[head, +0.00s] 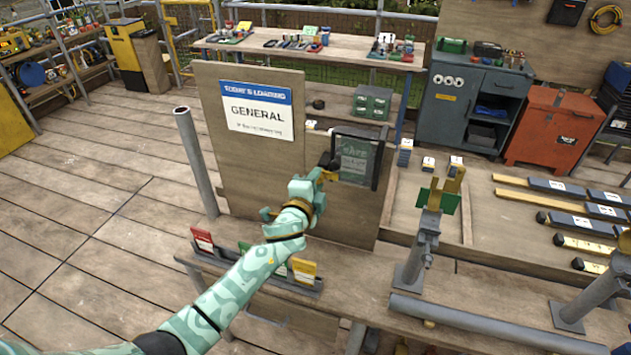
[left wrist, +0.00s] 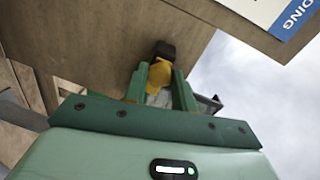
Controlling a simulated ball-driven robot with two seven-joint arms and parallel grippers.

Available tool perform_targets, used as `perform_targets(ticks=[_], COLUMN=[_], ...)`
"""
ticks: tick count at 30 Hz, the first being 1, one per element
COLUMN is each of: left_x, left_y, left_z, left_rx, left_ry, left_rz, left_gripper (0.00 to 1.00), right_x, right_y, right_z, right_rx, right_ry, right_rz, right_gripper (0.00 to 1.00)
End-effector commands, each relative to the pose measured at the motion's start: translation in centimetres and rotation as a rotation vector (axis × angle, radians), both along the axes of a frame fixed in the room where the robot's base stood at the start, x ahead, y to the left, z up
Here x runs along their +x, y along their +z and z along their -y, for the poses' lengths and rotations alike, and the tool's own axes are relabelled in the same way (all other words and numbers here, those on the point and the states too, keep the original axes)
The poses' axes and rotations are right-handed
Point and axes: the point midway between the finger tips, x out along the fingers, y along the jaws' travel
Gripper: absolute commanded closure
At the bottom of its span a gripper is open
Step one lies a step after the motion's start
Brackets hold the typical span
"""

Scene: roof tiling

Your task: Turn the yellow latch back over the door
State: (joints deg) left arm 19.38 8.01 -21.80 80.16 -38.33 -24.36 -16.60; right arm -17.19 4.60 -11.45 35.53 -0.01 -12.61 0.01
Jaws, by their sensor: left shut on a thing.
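The yellow latch (head: 328,175) is on the upright wooden board (head: 225,170), beside the left edge of the small dark-framed door (head: 358,162). My left gripper (head: 322,178) is at the latch. In the left wrist view its two green fingers (left wrist: 160,92) are shut on the yellow latch (left wrist: 160,73), one on either side. A dark block (left wrist: 164,50) sits just beyond the latch there. A green sheet with writing shows in the door. My gripper partly hides the latch, so its exact angle over the door is unclear.
A sign reading GENERAL (head: 258,108) is on the board above left. A rack of coloured cards (head: 203,240) stands below my arm. Metal posts (head: 415,255) stand on the bench to the right. The wooden floor at left is clear.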

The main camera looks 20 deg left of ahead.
Motion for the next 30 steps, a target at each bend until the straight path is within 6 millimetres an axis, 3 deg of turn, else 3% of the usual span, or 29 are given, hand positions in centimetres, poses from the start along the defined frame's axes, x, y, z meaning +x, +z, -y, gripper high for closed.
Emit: perform_targets(ticks=[13, 14, 15, 16, 25, 30], left_x=[-0.1, -0.1, -0.1, -0.1, -0.3, -2.5], left_y=[-0.3, -0.3, -0.3, -0.3, -0.1, 0.2], left_z=[0.1, 0.1, 0.1, 0.1, 0.0, -0.1], left_rx=[0.01, 0.01, 0.01, 0.01, 0.008, 0.009], left_ry=[-0.002, -0.002, -0.002, -0.002, 0.0, 0.0], left_rz=[-0.006, -0.006, -0.006, -0.005, -0.002, -0.003], left_gripper=[0.96, 0.65, 0.54, 0.52, 0.52, 0.52], right_x=[0.0, 0.0, 0.0, 0.0, 0.0, 0.1], right_y=[0.0, 0.0, 0.0, 0.0, 0.1, 0.7], right_z=[0.0, 0.0, 0.0, 0.0, 0.0, 0.0], right_rx=[0.0, 0.0, 0.0, 0.0, 0.0, 0.0], right_ry=[0.0, 0.0, 0.0, 0.0, 0.0, 0.0], right_rz=[0.0, 0.0, 0.0, 0.0, 0.0, 0.001], right_gripper=[1.0, 1.0, 1.0, 1.0, 1.0, 1.0])
